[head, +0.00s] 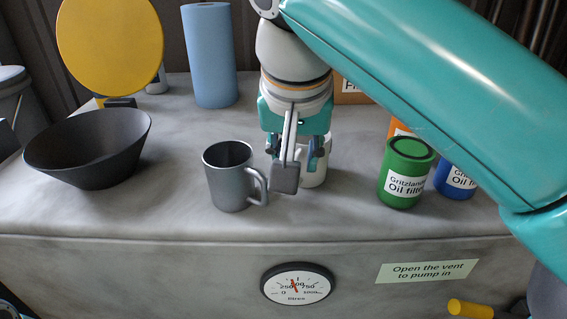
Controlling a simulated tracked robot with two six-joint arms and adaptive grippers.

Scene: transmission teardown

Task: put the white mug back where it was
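The white mug (315,173) stands on the grey bench top near the middle, largely hidden behind my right gripper (304,163). My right gripper points down at it from above, with one dark finger pad in front of the mug's left side and the other finger near its upper right. The fingers are apart, but I cannot tell whether they press on the mug. A grey metallic mug (229,177) stands just left of the gripper, its handle towards the near finger. My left gripper is not in view.
A black bowl (90,150) and yellow disc (110,45) are at the left; a blue roll (209,55) stands behind. A green can (405,172) and a blue can (455,180) stand at right. My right arm covers the upper right. The front edge is clear.

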